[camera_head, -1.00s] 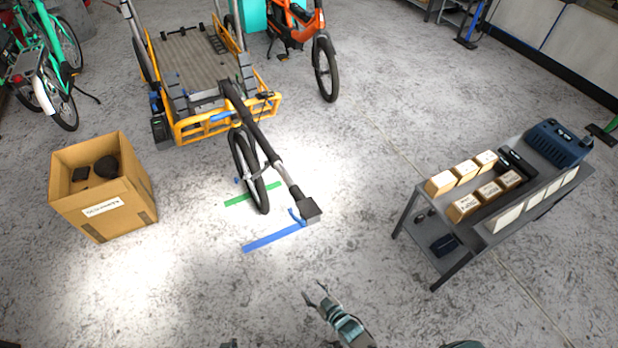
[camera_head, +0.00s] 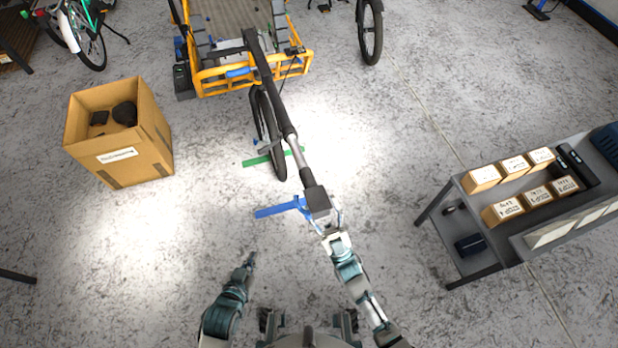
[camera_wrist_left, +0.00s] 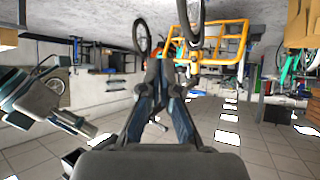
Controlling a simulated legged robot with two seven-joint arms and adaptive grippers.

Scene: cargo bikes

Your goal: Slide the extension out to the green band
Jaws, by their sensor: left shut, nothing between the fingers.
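The extension (camera_head: 293,148) is a black and silver tube running from the cargo bike (camera_head: 205,82) to a dark end block (camera_head: 317,201). A blue lever (camera_head: 300,205) shows beside the block. The green band (camera_head: 256,161) is a strip on the floor, crossing under the tube and front wheel. A blue strip (camera_head: 272,211) lies nearer me. My right gripper (camera_head: 327,222) is at the block's near side, its fingers apart; whether they grip is unclear. My left gripper (camera_head: 250,260) is shut and empty, above bare floor left of it. It also shows in the left wrist view (camera_wrist_left: 165,75).
A cardboard box (camera_head: 150,145) with dark items stands at the left. A grey bench (camera_head: 475,215) with several small boxes and a dark device stands at the right. The floor between box and bench is mostly clear around the tube.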

